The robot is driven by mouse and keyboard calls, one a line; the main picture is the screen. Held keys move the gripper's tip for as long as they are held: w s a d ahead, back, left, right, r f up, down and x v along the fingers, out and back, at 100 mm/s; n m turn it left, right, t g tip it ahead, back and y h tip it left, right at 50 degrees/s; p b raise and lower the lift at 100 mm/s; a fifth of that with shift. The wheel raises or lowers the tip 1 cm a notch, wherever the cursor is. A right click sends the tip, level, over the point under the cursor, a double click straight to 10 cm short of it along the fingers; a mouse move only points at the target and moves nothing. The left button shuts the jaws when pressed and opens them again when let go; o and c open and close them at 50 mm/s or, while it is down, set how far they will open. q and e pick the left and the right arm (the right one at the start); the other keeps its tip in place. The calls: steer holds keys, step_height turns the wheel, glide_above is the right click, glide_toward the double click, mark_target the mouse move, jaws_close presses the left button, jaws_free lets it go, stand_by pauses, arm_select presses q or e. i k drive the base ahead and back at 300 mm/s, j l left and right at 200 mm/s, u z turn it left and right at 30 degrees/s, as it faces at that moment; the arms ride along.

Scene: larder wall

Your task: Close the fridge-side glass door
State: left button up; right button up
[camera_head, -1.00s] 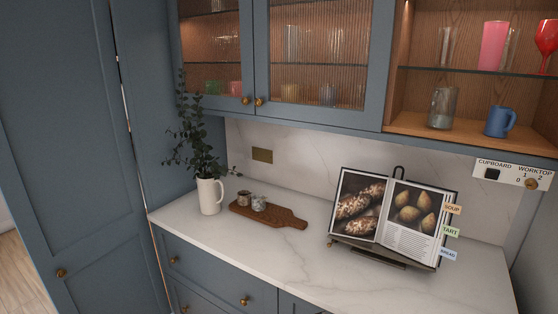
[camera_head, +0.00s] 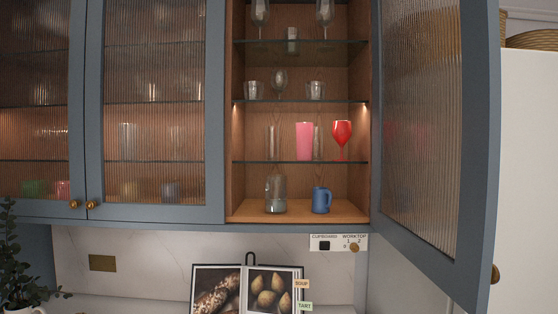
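The fridge-side glass door (camera_head: 432,130) stands wide open on the right, hinged at the right side of the open cupboard bay (camera_head: 299,208). It has a blue-grey frame and ribbed glass. Its brass knob (camera_head: 495,274) shows at the lower right corner of the door, on the far face. Inside the bay are glass shelves with clear glasses, a pink tumbler (camera_head: 304,141), a red goblet (camera_head: 342,138), a glass jar (camera_head: 275,192) and a blue mug (camera_head: 321,200). Neither of my grippers is in view.
Two other glass doors (camera_head: 155,214) on the left are shut. Below are a switch panel (camera_head: 339,243), a cookbook (camera_head: 272,288) on a stand and a plant (camera_head: 22,260). A white tall unit (camera_head: 530,160) with baskets on top stands at the right.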

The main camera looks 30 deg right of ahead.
mark_target(437, 99)
steer(key=k+l+z, duration=0.15)
steer(key=l, duration=0.4)
steer(key=k+l+z, duration=0.1)
steer(key=l, duration=0.45)
steer(key=k+l+z, duration=0.15)
steer(key=l, duration=0.45)
steer(key=l+z, duration=0.15)
steer(key=l, duration=0.45)
steer(key=k+l+z, duration=0.15)
steer(key=k+l, duration=0.05)
steer(key=l, duration=0.05)
